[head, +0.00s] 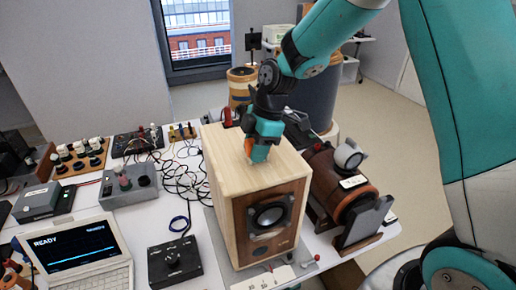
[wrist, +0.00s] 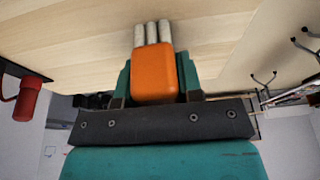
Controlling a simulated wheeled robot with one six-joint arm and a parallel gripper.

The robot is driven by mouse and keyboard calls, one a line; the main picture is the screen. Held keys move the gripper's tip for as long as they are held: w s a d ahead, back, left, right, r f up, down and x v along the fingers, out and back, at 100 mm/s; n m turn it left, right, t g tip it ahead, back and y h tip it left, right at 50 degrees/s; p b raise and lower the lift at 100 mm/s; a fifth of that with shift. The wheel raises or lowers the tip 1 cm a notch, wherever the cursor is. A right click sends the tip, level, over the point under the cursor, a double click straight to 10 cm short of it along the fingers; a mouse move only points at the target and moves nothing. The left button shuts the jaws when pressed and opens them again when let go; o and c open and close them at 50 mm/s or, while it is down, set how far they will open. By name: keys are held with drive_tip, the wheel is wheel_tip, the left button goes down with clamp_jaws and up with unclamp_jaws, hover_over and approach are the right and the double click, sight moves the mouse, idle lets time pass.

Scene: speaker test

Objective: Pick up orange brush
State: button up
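The orange brush (wrist: 154,78) shows in the wrist view as a rounded orange block with three pale cylinders at its far end, over light wood. My gripper (wrist: 155,80) has one teal finger on each side of the orange block, with no clear gap, so it looks shut on it. In the head view my gripper (head: 261,150) points down at the top of the wooden speaker box (head: 226,166). A bit of the orange brush (head: 248,147) shows at the left of the fingers. Whether the brush touches the wood is unclear.
A brown cylindrical device (head: 335,185) stands close to the right of the speaker. A black control box (head: 174,262), a laptop (head: 82,255) and tangled cables (head: 180,175) lie to its left on the white table (head: 143,216). A red-handled item (wrist: 27,98) shows in the wrist view.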

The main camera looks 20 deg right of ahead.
drive_tip(key=shift+r, duration=0.1)
wheel_tip(320, 180, up, 20)
drive_tip(key=shift+f+b, duration=0.1)
drive_tip(key=shift+b, duration=0.65)
drive_tip(key=o, duration=0.4)
drive_tip(key=c, duration=0.3)
